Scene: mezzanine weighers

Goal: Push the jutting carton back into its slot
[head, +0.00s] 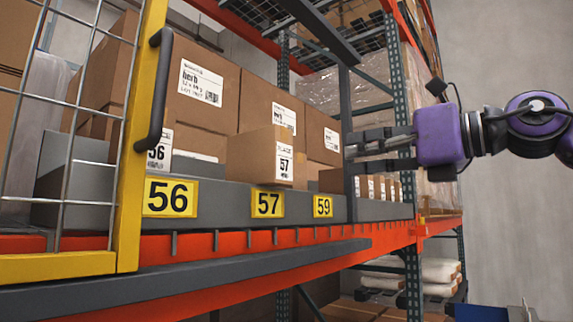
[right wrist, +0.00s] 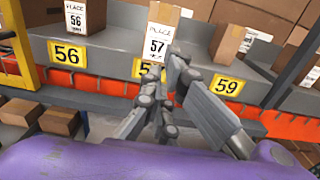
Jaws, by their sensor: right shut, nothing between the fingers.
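The jutting carton (head: 250,157) is a small brown box with a white label reading 57. It stands upright on the grey shelf, close to the front lip and above the yellow 57 plate (head: 267,204), forward of the large boxes behind it. In the right wrist view the carton (right wrist: 168,14) is at top centre, beyond my fingers. My right gripper (head: 348,152) is shut and empty, to the right of the carton in the head view and apart from it. In the right wrist view the gripper (right wrist: 165,72) partly covers the 57 plate. My left gripper is not in view.
A carton labelled 56 (right wrist: 83,16) stands to the left, and another carton (right wrist: 228,42) to the right. A yellow mesh gate (head: 130,190) with a dark handle stands at left. A grey upright post (head: 346,110) stands near my right fingers. Large boxes (head: 205,95) fill the back.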

